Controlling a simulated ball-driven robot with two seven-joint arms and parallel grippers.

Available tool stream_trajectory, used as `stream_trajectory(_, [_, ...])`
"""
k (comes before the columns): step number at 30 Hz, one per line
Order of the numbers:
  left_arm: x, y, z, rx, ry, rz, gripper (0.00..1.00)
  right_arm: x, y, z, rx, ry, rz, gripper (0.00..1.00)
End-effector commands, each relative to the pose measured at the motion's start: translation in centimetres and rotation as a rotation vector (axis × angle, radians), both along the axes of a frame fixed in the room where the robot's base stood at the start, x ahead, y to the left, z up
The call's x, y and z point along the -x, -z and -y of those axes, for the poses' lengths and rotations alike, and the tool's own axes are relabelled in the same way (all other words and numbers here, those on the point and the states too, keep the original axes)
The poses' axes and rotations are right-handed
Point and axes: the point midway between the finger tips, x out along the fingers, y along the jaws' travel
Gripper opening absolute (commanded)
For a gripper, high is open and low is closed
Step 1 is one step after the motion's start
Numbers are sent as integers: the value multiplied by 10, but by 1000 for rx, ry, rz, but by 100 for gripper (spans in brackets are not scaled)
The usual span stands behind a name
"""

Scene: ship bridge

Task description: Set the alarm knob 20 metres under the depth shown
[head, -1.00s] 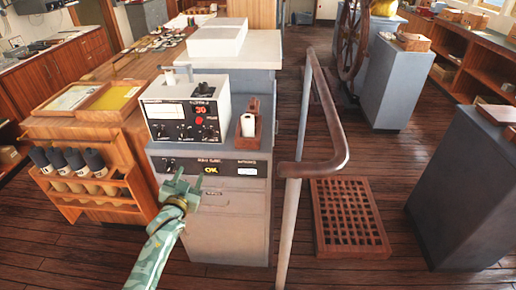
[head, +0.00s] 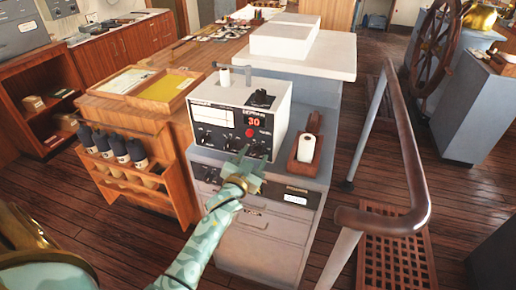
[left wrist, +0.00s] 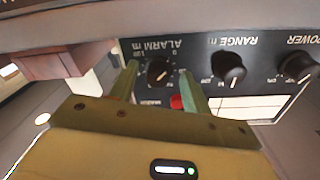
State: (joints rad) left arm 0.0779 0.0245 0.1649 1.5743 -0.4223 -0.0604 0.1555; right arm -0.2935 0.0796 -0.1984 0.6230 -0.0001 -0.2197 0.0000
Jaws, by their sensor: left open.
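The depth sounder (head: 236,112) is a white box with a black front panel. Its red display (head: 254,122) reads 30. In the left wrist view the panel appears upside down, and the black alarm knob (left wrist: 158,70) sits under the label "ALARM m". My left gripper (head: 251,157) is open at the panel's lower right and partly hides the knobs there. In the left wrist view its two green fingers (left wrist: 159,73) stand on either side of the alarm knob, with gaps beside it. The knob's exact setting is too small to read. My right gripper is not in view.
The range knob (left wrist: 229,69) and power knob (left wrist: 298,66) lie beside the alarm knob. A red button (left wrist: 178,102) is close to one finger. A wooden holder with a white roll (head: 307,150) stands right of the sounder. A handrail (head: 407,150) runs farther right.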

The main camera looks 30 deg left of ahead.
Motion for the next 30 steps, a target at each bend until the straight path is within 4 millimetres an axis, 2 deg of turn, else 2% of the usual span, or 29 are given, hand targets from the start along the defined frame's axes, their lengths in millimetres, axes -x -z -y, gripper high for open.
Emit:
stream_trajectory(10, [0,0,1,0,-1,0,49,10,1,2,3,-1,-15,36])
stream_trajectory(11, [0,0,1,0,-1,0,43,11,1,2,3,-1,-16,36])
stream_trajectory(15, [0,0,1,0,-1,0,4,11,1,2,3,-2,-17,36])
stream_trajectory(20, [0,-1,1,-23,0,-5,4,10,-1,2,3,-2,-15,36])
stream_trajectory(27, [0,-3,1,-366,0,-88,4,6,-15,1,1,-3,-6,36])
stream_trajectory(30, [0,-2,0,-450,0,-108,4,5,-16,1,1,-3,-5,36])
